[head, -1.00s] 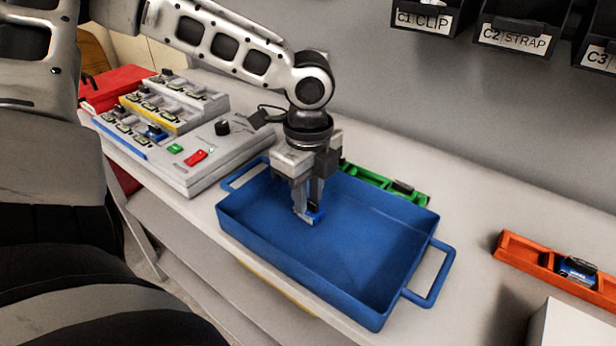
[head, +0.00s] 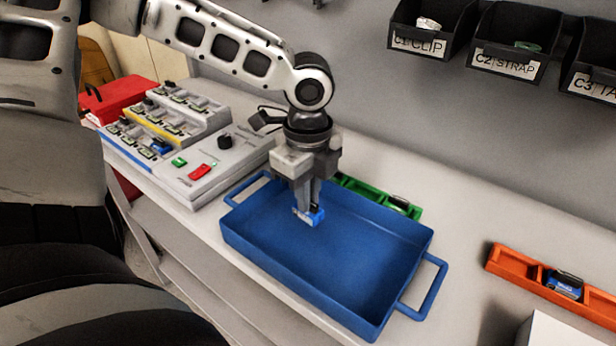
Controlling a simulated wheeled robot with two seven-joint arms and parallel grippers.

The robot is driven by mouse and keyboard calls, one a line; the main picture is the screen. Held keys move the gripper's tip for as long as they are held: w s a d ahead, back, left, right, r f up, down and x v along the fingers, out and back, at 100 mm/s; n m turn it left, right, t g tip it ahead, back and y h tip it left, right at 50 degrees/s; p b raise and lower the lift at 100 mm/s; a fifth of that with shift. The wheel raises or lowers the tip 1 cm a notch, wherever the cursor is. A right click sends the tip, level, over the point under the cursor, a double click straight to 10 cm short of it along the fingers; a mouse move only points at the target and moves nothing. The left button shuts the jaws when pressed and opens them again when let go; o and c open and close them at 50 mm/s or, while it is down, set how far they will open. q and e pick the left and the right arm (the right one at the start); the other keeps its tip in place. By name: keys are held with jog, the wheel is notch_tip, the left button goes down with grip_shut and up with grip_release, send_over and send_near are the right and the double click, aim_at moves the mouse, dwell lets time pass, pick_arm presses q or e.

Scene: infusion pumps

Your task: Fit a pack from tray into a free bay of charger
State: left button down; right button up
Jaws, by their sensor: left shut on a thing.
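My left gripper (head: 308,208) is shut on a small blue and white pack (head: 312,217). It holds the pack over the left part of the blue tray (head: 370,308), and the fingers hide part of it. No other pack shows in the tray. The grey charger (head: 210,150) stands at the back left of the bench, left of the gripper. It has stepped rows of bays with blue and yellow edges. A blue pack (head: 160,147) sits in its front row. My right gripper is not in view.
A green holder (head: 352,186) lies behind the tray. An orange holder (head: 515,267) with a blue and white pack (head: 565,285) is at the right. A red box (head: 118,98) is beyond the charger. Labelled black bins (head: 510,45) hang on the wall.

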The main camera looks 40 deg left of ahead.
pick_arm(q)
jog(key=shift+r+p, duration=1.75)
jog(key=shift+r, duration=0.6)
jog(key=shift+f, duration=0.1)
